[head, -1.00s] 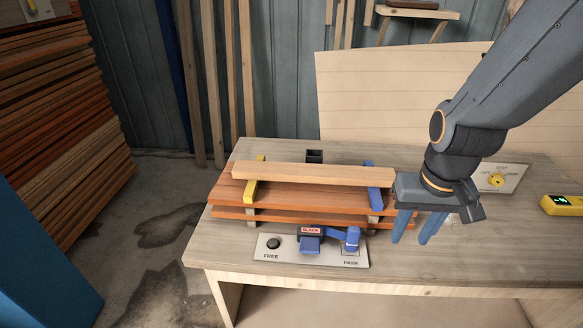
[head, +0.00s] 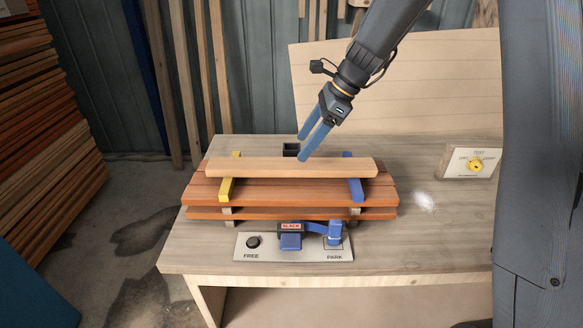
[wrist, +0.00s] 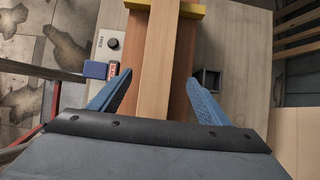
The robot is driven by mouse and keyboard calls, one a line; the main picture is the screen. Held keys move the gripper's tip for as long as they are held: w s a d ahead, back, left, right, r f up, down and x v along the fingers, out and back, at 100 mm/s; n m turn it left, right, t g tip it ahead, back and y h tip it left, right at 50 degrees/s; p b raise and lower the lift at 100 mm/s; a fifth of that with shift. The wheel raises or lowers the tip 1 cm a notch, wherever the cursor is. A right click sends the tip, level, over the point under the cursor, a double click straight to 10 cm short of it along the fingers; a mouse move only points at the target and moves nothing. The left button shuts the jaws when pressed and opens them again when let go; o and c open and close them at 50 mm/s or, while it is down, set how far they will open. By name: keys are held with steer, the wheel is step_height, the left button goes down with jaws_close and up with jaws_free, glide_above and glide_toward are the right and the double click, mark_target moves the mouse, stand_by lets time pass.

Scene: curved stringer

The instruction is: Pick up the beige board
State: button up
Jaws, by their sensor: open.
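The beige board (head: 250,168) lies lengthwise on top of a stack of reddish-brown boards (head: 285,190) on the workbench. In the wrist view the beige board (wrist: 165,70) runs between the two spread fingers, apart from both. Whether the fingertips are above the board or level with it I cannot tell.
A panel marked FREE and PARK (head: 270,254) with a black knob and a blue lever sits in front of the stack. A small black open box (head: 290,149) stands behind it. A dial panel (head: 472,162) is at the right.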

mark_target(291, 163)
steer(key=shift+s+p+x, duration=0.15)
steer(key=shift+p+x, duration=0.35)
steer(key=shift+x, duration=1.05)
steer(key=shift+s+p+x, duration=0.15)
steer(key=shift+p+x, duration=0.35)
steer(key=shift+x, duration=1.05)
steer(key=shift+d, duration=0.15)
steer(key=c, duration=1.3)
steer(key=shift+c, duration=1.3)
steer(key=shift+r, duration=0.1)
